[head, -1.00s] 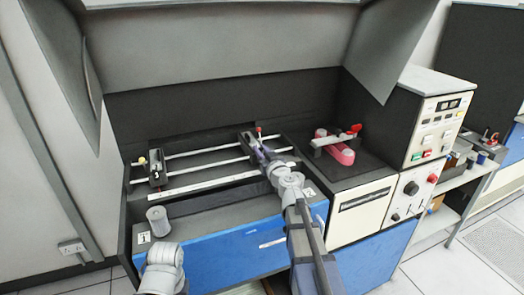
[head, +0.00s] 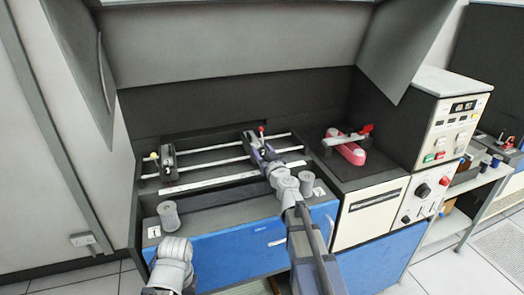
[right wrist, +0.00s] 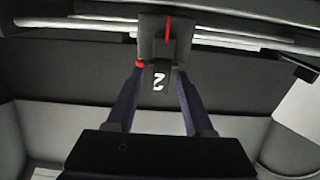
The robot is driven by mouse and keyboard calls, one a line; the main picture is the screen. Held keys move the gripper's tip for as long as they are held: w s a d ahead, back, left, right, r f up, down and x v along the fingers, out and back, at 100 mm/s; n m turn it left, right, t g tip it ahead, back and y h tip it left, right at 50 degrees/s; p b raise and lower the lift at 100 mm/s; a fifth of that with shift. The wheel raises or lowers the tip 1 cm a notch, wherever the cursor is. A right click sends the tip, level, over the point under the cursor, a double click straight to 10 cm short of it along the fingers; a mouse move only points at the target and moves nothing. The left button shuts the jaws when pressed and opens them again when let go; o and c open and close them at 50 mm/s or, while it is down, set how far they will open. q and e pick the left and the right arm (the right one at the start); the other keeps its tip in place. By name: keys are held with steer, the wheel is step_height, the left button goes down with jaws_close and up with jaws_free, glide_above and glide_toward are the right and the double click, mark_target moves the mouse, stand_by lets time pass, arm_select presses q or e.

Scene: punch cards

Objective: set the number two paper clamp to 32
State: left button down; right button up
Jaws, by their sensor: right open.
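The number two paper clamp is a dark block on the rails; its red-tipped lever (head: 261,130) stands up at the back right of the open machine bed. In the right wrist view the clamp (right wrist: 159,75) shows a white 2, a red line and a red spot on its left side. My right gripper (right wrist: 160,82) is open, with one finger on each side of the clamp's numbered front part. Whether the fingers touch it I cannot tell. My right gripper (head: 259,158) also shows in the head view, partly covering the clamp.
Another clamp (head: 154,168) with a pale knob sits at the left end of the rails (head: 215,165). Grey cylinders (head: 168,214) stand near the front labels. A pink part (head: 347,152) with a red handle lies right, beside the control box (head: 450,120).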

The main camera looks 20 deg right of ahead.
steer(key=shift+s, duration=0.1)
steer(key=s, duration=0.7)
steer(key=shift+s, duration=0.35)
